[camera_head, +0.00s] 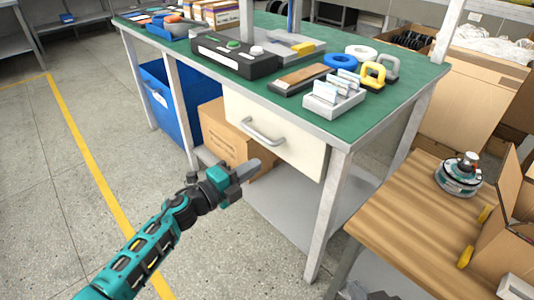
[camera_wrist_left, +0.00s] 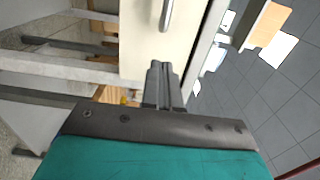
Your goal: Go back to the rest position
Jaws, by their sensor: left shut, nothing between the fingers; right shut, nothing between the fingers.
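My left gripper (camera_head: 248,170) is in front of the workbench drawer in the head view, its arm coming in from the lower left. Its fingers are together with nothing between them. In the left wrist view the closed fingers (camera_wrist_left: 162,82) point toward the pale drawer front (camera_wrist_left: 145,40), below its metal handle (camera_wrist_left: 166,14). Whether they touch the drawer cannot be told.
A green-topped workbench (camera_head: 200,68) holds a black control box (camera_head: 235,58), rings and trays. Its drawer (camera_head: 275,135) looks shut. A wooden table (camera_head: 410,220) at right carries a hub motor (camera_head: 459,176) and an open carton (camera_head: 505,235). A blue bin (camera_head: 170,105) stands underneath. Floor at left is clear.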

